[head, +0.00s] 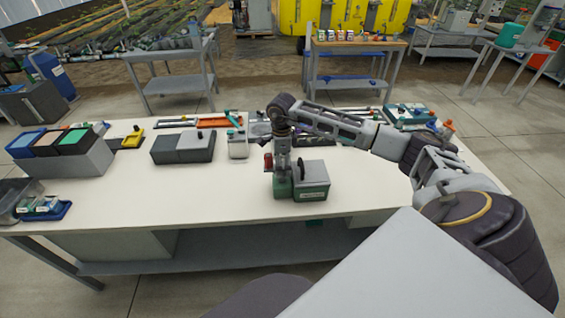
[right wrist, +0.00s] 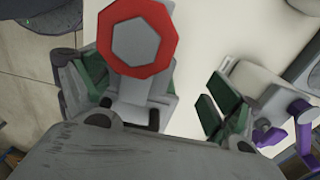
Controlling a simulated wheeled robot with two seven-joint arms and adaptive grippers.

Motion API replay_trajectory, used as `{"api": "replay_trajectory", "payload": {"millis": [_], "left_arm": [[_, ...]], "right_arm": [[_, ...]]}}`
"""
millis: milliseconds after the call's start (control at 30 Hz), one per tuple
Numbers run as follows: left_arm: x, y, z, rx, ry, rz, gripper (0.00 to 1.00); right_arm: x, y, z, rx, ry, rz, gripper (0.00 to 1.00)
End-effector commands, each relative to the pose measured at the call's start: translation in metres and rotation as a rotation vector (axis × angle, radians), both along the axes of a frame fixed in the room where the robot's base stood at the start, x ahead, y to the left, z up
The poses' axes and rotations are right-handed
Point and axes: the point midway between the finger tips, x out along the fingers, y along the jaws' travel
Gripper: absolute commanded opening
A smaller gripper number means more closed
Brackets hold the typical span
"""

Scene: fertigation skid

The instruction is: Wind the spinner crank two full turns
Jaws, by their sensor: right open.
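A small unit with a grey top and green lower part (head: 314,190) stands on the white bench near its front edge. My right gripper (head: 283,172) points down at its left side, and the arm hides part of it. A small red part (head: 267,160) shows just left of the gripper. In the right wrist view a red octagonal knob with a grey centre (right wrist: 140,43) stands on a grey post. My right gripper (right wrist: 150,92) is open there, its fingers apart on either side below the knob. I cannot tell whether they touch anything. My left gripper is not in view.
The white bench (head: 125,205) has free room left and right of the unit. A grey block (head: 182,148), a white container (head: 238,146) and a box with coloured bins (head: 62,160) stand left. An orange-topped bottle (head: 447,129) and trays stand at the back right.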

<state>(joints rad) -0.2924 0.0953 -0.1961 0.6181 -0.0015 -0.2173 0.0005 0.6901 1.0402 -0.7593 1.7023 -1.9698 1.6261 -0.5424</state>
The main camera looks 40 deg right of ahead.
Motion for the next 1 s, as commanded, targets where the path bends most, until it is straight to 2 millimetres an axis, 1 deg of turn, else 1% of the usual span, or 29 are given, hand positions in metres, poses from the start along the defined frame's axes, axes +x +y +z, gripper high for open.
{"api": "replay_trajectory", "payload": {"millis": [167, 367, 800, 1000], "left_arm": [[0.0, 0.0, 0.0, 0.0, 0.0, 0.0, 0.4], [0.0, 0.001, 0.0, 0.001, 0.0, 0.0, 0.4], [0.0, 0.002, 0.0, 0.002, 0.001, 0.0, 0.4], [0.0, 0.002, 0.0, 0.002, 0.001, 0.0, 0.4]], "right_arm": [[0.0, 0.001, 0.005, 0.001, -0.001, 0.001, 0.91], [0.0, 0.001, 0.023, 0.0, -0.002, 0.001, 0.91], [0.001, 0.0, 0.087, -0.001, -0.004, -0.001, 0.91], [0.0, -0.001, 0.11, -0.002, -0.003, -0.002, 0.91]]}}
